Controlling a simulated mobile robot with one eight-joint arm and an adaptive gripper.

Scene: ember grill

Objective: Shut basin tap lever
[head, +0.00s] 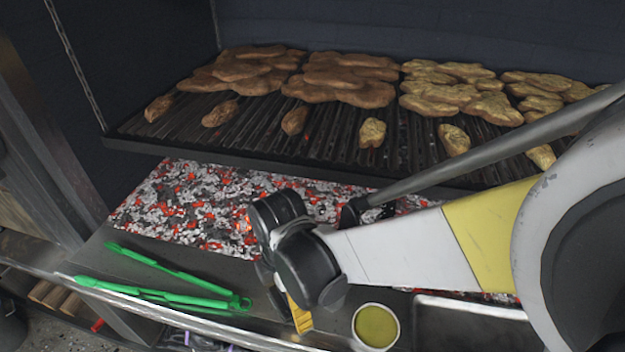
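I cannot make out a basin or a tap lever for certain in the head view. A small red piece (97,325) shows below the counter's front edge at the lower left; I cannot tell what it is. My gripper (286,306) points down at the front of the counter, mostly hidden behind my dark wrist joint. A yellow piece shows beside it; I cannot tell whether it belongs to the gripper. The fingertips are not clear, so I cannot tell whether it is open or shut.
Green tongs (165,293) lie on the counter to the left. A cup of yellow-green liquid (376,326) and a metal tray (470,308) stand to the right. Behind are glowing coals (185,210) under a grill rack (330,160) loaded with meat pieces.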

